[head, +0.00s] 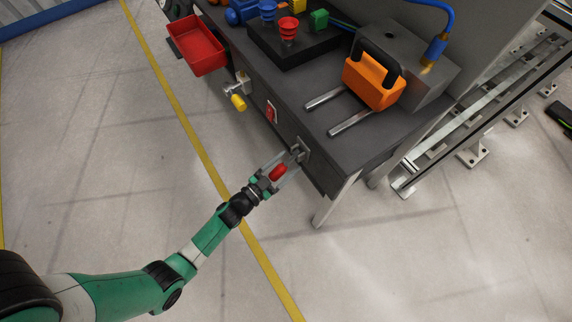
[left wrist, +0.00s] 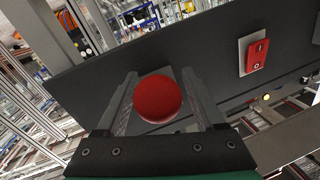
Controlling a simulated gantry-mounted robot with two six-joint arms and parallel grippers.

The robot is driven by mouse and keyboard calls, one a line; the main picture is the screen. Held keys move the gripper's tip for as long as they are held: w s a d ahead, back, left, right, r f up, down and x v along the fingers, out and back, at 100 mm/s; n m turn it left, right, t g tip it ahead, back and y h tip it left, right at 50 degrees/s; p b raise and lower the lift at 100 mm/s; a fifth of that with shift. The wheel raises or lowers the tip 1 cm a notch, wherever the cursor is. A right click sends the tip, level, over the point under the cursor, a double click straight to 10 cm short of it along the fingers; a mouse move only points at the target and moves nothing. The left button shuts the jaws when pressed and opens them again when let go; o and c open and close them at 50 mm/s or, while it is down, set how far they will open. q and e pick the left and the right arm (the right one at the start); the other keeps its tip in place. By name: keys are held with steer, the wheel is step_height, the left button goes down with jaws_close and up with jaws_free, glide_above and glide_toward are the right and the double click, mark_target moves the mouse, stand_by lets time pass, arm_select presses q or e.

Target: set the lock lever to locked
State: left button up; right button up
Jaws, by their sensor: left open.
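The lock lever has a red round knob (head: 277,172) and a grey mount plate (head: 303,150) on the front face of the dark bench, near its right end. My left gripper (head: 280,168) reaches the lever from the front, with one finger on each side of the knob. In the left wrist view the red knob (left wrist: 158,99) sits between the two open fingers and hides most of the lever's shaft and mount. Whether a finger touches the knob is not clear. My right gripper is not in view.
A red rocker switch (head: 271,112) is on the bench front beside the lever, and a yellow-handled valve (head: 238,101) is further left. A red bin (head: 196,45) hangs at the bench's left end. An orange block with a black handle (head: 373,82) stands on top. The floor in front is clear.

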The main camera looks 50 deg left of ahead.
arm_select(q)
jaws_close()
stand_by(1.4)
